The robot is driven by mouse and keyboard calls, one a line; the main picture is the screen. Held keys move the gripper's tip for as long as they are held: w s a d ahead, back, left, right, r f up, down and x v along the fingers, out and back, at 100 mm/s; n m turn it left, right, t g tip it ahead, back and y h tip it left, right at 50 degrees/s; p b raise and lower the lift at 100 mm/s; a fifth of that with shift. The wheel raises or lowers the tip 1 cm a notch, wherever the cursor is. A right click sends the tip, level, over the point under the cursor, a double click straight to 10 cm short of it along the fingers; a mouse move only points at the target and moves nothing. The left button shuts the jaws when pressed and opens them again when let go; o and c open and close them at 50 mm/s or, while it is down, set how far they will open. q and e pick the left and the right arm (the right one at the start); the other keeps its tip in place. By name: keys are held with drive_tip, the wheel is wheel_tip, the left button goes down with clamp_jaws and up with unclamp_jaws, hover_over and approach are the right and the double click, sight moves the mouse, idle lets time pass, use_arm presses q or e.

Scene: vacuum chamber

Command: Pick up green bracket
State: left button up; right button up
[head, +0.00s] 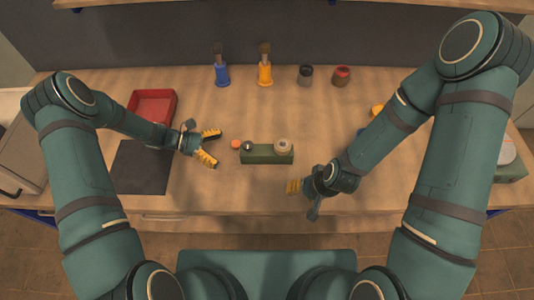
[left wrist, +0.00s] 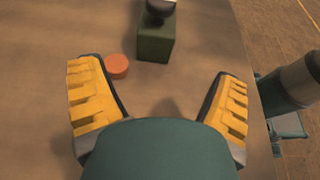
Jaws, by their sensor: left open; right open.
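The green bracket (head: 260,157) is a long green block lying on the wooden table, near the middle of the head view. A cream ring-shaped item (head: 283,146) sits on its right part, and a dark round item (head: 248,146) is at its left end. In the left wrist view the bracket (left wrist: 154,45) is beyond the fingertips, nearer the top. My left gripper (head: 211,147) is open and empty, left of the bracket and apart from it; its spread yellow fingers also show in the left wrist view (left wrist: 158,85). My right gripper (head: 294,187) is open, below and right of the bracket.
An orange disc (head: 236,144) lies between my left gripper and the bracket. A red tray (head: 153,105) and dark mat (head: 141,168) are at left. The table behind the bracket is clear.

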sight(249, 153)
use_arm(q)
drive_tip(key=x, duration=0.5)
drive_tip(key=shift+d, duration=0.15)
drive_tip(key=shift+w+p+x, duration=0.15)
drive_tip(key=shift+p+x, duration=0.05)
drive_tip(key=shift+x, duration=1.1)
drive_tip(key=shift+w+p+x, duration=0.15)
drive_tip(key=shift+p+x, duration=0.05)
drive_tip(key=shift+x, duration=1.15)
drive_tip(key=shift+r, duration=0.1)
drive_tip(key=c, duration=1.3)
